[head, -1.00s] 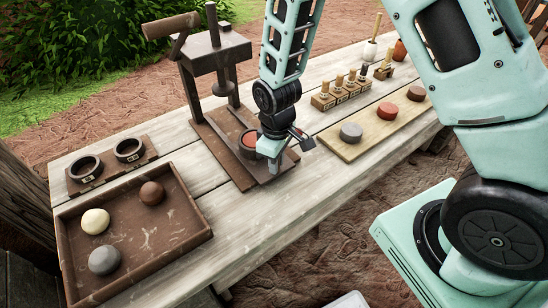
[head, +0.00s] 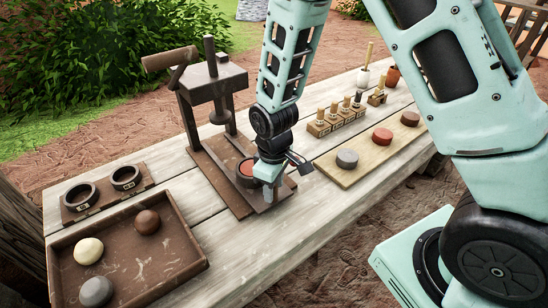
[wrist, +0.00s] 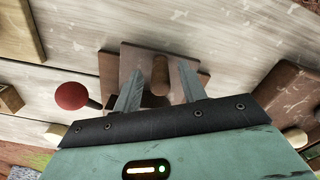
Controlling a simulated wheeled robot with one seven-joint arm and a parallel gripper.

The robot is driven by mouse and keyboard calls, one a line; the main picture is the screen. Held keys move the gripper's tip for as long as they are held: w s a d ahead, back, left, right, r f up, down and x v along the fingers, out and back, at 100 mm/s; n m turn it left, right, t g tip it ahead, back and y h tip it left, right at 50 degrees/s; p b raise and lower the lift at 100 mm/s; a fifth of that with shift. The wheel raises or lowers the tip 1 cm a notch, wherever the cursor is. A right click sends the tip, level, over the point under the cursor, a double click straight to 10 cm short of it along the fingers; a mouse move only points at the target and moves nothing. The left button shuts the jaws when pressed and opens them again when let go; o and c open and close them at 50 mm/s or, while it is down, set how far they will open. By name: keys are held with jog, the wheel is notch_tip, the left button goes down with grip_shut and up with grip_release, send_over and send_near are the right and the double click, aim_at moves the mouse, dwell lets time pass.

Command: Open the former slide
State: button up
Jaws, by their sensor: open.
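The brown press with its former slide stands on the table. The former slide (head: 232,196) is a flat brown plate at the foot of the press frame (head: 213,85). A ring holding reddish clay (head: 246,168) sits on it, partly hidden by my gripper. My gripper (head: 268,196) is open and low over the slide's front end. In the wrist view, my two fingers (wrist: 158,82) stand either side of a brown peg-like handle (wrist: 160,73) on the brown plate (wrist: 128,62). I cannot tell whether either finger touches it.
A brown tray (head: 195,262) with several balls lies at the left, below a ring rack (head: 80,209). A board (head: 340,178) with clay discs and a row of stamps (head: 335,120) stand at the right. Bare tabletop (head: 240,240) lies in front of the slide.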

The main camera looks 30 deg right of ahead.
notch_tip(320, 180, up, 16)
dwell(0.4)
dwell(0.3)
